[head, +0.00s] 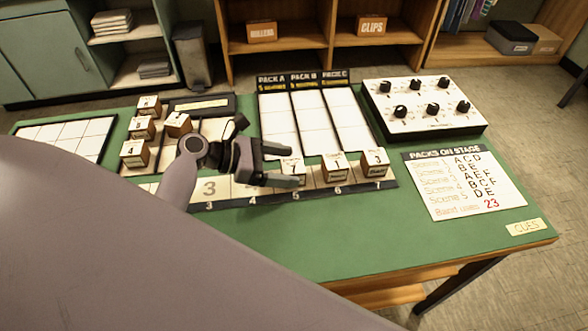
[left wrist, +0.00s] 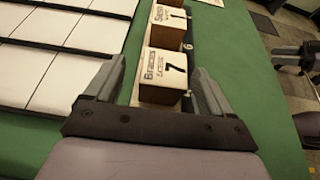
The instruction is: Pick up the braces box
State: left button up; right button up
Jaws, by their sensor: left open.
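The braces box (head: 293,171) is a small wooden box with a white label and a 7. It stands in the numbered row along the desk's front. It also shows in the left wrist view (left wrist: 163,72), where its label reads Braces. My left gripper (head: 286,165) is open, with its fingers pointing at the box. In the left wrist view my left gripper (left wrist: 158,80) has one finger on each side of the box's near part. I cannot tell whether either finger touches it. At the right edge of that view, grey fingers (left wrist: 290,57), apparently my right gripper, are partly cut off.
Box 1 (head: 334,168) and box 3 (head: 375,163) stand right of the braces box. Several more boxes (head: 142,128) stand at the left. White pack columns (head: 315,121) lie behind, and a knob panel (head: 424,105) stands back right. Green desk (head: 330,235) in front is clear.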

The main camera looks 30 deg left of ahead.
aim_at(301, 169)
pick_arm(q)
jog(key=x, duration=0.4)
jog(key=shift+d+f, duration=0.3)
jog(key=c, duration=1.1)
jog(key=shift+r, duration=0.1)
